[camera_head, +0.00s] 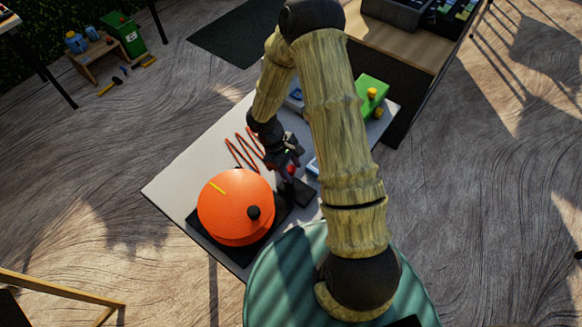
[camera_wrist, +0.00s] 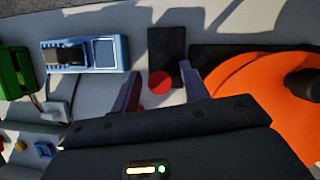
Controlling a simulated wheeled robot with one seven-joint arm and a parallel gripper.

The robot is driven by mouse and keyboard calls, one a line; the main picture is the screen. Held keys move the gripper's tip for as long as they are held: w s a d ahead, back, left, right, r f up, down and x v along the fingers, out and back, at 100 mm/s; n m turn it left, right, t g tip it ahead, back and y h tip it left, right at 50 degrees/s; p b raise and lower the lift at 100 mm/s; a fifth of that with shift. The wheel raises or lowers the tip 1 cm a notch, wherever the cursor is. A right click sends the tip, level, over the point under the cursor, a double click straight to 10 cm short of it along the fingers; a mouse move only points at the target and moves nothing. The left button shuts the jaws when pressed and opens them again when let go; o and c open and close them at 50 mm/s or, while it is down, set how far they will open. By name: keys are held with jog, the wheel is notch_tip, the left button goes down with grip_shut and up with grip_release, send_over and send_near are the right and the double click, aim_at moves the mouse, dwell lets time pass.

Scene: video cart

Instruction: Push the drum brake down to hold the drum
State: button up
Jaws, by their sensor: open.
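The orange drum (camera_head: 235,205) sits on a dark base on the cart, with a black knob and a yellow mark on top; part of it also shows at the right of the wrist view (camera_wrist: 245,95). Beside it is the drum brake, a black block (camera_wrist: 166,48) with a round red knob (camera_wrist: 159,83). My gripper (camera_wrist: 162,76) is open, with one finger on each side of the red knob in the picture. I cannot tell whether the fingers touch it. In the head view my gripper (camera_head: 289,162) is above the brake, right of the drum, and partly hides it.
The light cart top (camera_head: 180,185) also carries an orange-red zigzag cable (camera_head: 243,150), a blue meter-like device (camera_wrist: 85,54) and a green box (camera_head: 371,92) with yellow parts. A wooden desk (camera_head: 415,40) stands behind. The cart's left corner is clear.

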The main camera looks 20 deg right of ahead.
jog(key=shift+c, duration=0.3)
jog(key=c, duration=0.9)
jog(key=shift+w, duration=0.25)
jog(key=shift+s+d, duration=0.15)
jog(key=shift+s, duration=0.15)
